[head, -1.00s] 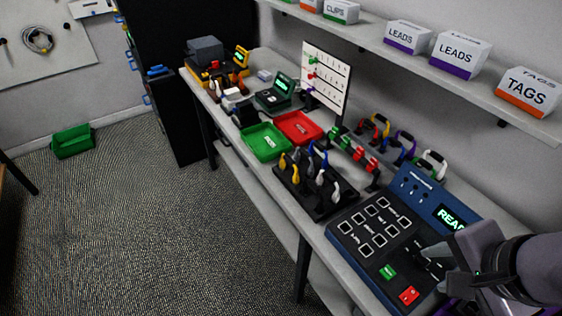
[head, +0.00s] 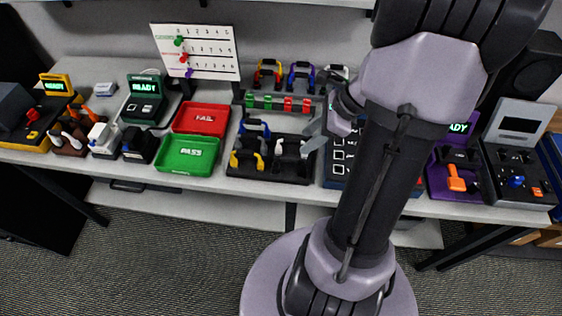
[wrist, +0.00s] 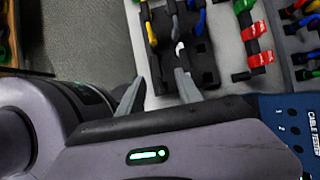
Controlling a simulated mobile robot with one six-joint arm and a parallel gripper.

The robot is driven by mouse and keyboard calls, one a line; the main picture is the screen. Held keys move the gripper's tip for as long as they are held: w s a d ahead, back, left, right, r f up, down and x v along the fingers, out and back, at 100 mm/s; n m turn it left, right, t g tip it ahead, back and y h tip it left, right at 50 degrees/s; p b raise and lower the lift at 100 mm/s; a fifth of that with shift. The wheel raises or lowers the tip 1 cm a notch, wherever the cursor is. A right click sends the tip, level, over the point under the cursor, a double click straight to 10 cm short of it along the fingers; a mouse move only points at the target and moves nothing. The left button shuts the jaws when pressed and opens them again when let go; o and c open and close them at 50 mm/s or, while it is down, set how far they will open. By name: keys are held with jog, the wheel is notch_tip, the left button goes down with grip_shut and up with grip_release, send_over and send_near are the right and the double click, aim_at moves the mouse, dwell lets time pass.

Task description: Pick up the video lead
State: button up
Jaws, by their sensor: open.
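No lead carries a label I can read, so I cannot tell which is the video lead. A black rack (head: 240,171) on the bench holds several leads with blue, yellow and white ends. A yellow lead end (head: 243,160) is at its front left and a white one (head: 278,149) near its right side. The rack also shows in the wrist view (wrist: 207,66), with a white end (wrist: 180,47) close beyond one fingertip. My gripper (head: 313,136) is open and empty, just right of the rack. Its fingertips (wrist: 158,92) point towards the rack.
A green PASS tray (head: 187,155) and red FAIL tray (head: 201,118) lie left of the rack. Behind it are red and green connectors (head: 288,104) and coloured looped leads (head: 300,74). The blue cable tester (wrist: 290,125) is partly hidden by my arm.

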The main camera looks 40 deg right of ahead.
jog(key=b+x, duration=0.2)
jog(key=x, duration=0.6)
jog(key=shift+a+f+b, duration=0.1)
jog(key=shift+b, duration=0.3)
jog(key=b+x, duration=0.1)
jog(key=x, duration=0.1)
jog(key=s+b+x, duration=0.1)
jog(key=b+x, duration=0.1)
jog(key=shift+w+a+f, duration=0.1)
jog(key=shift+a+f, duration=0.1)
jog(key=shift+f, duration=0.25)
jog(key=shift+w+a+f, duration=0.1)
jog(key=shift+w+f, duration=0.1)
jog(key=shift+f, duration=0.05)
jog(key=shift+r, duration=0.1)
grip_shut()
